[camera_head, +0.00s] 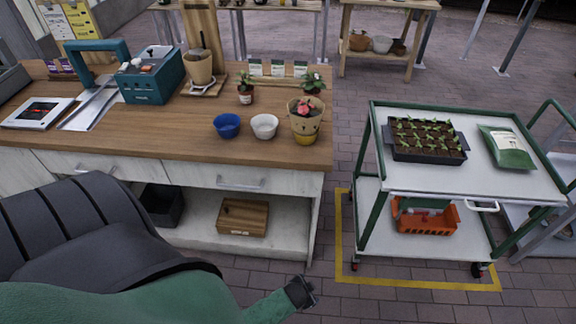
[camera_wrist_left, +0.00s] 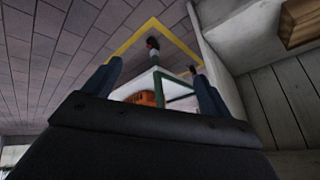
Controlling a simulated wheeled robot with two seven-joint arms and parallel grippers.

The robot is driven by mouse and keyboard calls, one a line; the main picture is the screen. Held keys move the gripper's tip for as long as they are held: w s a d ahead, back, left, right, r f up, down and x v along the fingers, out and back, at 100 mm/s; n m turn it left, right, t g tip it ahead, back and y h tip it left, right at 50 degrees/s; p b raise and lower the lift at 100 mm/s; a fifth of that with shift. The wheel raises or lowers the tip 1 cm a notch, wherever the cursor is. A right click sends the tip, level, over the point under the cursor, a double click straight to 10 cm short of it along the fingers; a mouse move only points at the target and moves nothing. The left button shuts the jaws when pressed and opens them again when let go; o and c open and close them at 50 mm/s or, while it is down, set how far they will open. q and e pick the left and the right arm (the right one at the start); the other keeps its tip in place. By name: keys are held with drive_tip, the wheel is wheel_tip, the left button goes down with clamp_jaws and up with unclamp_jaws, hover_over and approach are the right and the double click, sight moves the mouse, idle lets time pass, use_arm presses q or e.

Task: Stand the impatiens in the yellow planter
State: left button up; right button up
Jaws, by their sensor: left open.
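A beige and yellow pot with a small face (camera_head: 305,127) stands near the right end of the wooden bench. A pink-red bloom with leaves (camera_head: 304,106) shows at its mouth; I cannot tell how it sits inside. Two small leafy potted plants stand behind, one in a red-and-white pot (camera_head: 246,96) and one at the back right (camera_head: 313,82). I cannot tell for certain which plant is the impatiens. My left gripper (camera_head: 304,292) is low, in front of the bench and well away from the pots. In the left wrist view its fingers (camera_wrist_left: 158,82) are apart and empty. My right gripper is not in view.
A blue bowl (camera_head: 227,126) and white bowl (camera_head: 264,126) stand left of the yellow pot. A green-framed cart (camera_head: 480,180) with a seedling tray (camera_head: 426,140) stands at right. Paving lies between bench and cart.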

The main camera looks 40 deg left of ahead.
use_arm(q)
drive_tip(key=s+d+f+n+g, duration=0.1)
drive_tip(key=s+f+g, duration=0.1)
drive_tip(key=s, duration=0.6)
drive_tip(key=s+d+f+n+g, duration=0.2)
drive_tip(key=s+f, duration=0.3)
drive_tip(key=s, duration=0.3)
drive_tip(key=shift+s+f+g+h, duration=0.3)
drive_tip(key=shift+g+h, duration=0.1)
drive_tip(key=shift+g, duration=0.1)
